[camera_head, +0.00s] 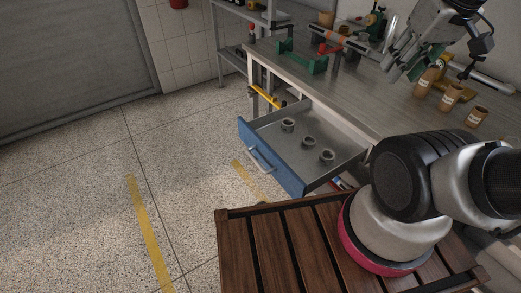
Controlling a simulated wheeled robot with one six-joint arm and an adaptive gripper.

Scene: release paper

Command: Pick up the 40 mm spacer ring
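Three grey rings sit apart on the floor of the open blue-fronted drawer (258,158): one at the back left (288,125), one in the middle (309,142) and one at the right (327,157). They look alike here. Any size markings are too small to read, so I cannot tell which is the 40 mm spacer ring. My gripper (402,68) is at the upper right, above the workbench, well away from the drawer. Its fingers look spread, with nothing seen between them.
Three tan labelled cups (450,98) stand on the workbench (372,98) right of my gripper. A green stand (300,62) and other tools lie towards the back. My arm stands close to the drawer's right side. The floor left of the drawer is clear.

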